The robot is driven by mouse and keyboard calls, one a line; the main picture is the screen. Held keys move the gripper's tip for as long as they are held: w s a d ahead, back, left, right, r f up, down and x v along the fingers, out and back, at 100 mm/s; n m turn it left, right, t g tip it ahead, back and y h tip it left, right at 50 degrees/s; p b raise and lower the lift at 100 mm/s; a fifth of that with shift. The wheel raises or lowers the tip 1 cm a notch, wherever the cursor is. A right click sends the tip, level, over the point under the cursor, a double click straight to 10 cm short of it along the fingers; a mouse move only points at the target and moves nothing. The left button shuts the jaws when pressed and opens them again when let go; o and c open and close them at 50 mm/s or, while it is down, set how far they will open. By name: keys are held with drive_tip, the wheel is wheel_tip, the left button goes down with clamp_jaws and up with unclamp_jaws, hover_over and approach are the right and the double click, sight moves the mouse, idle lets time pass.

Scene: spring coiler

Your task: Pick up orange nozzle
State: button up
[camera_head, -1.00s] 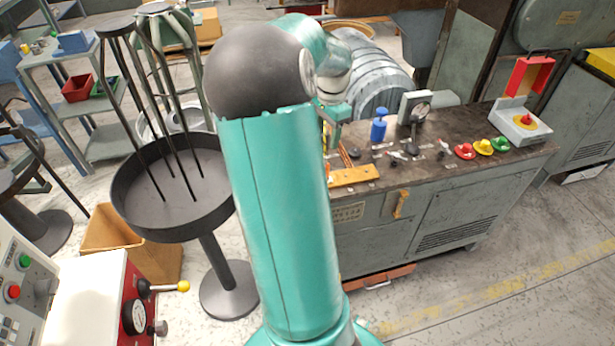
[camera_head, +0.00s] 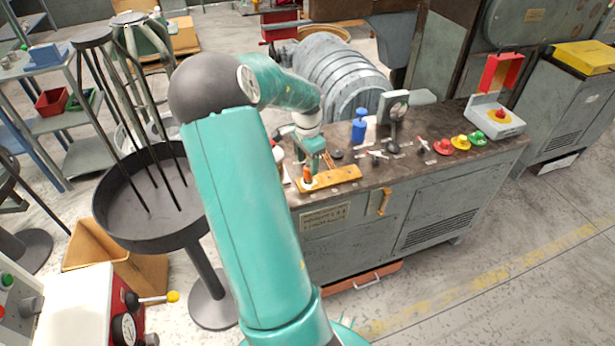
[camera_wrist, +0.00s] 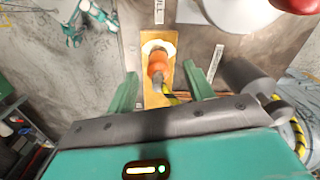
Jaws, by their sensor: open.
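The orange nozzle (camera_head: 307,175) stands at the left end of a yellow board (camera_head: 343,175) on the dark bench top. In the wrist view the nozzle (camera_wrist: 157,64) shows an orange body with a greyish tip and a pale ring at its far end, over the yellow board (camera_wrist: 152,98). My gripper (camera_head: 318,166) is low over the board, close to the nozzle. In the wrist view my gripper (camera_wrist: 161,72) is open, with one green finger on each side of the nozzle. Neither finger visibly touches it. The exact height gap cannot be told.
On the bench, a blue bottle (camera_head: 359,128), a dial gauge stand (camera_head: 396,112) and small levers stand behind and right of the board. Red, yellow and green knobs (camera_head: 460,142) line the right side. In the wrist view a dark cylinder (camera_wrist: 250,80) lies right of my fingers.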

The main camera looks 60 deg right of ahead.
sight(308, 167)
drive_tip(key=f, duration=0.4)
drive_tip(key=shift+s+f, duration=0.2)
drive_tip(key=shift+f, duration=0.2)
drive_tip(key=shift+c, duration=0.4)
clamp_jaws()
drive_tip(key=shift+r, duration=0.2)
drive_tip(key=shift+w+r, duration=0.1)
drive_tip(key=shift+r, duration=0.5)
drive_tip(key=s+a+r, duration=0.9)
drive_tip(key=s+r, duration=0.1)
drive_tip(key=r, duration=0.1)
drive_tip(key=shift+s+r, duration=0.25)
drive_tip(key=shift+s, duration=0.1)
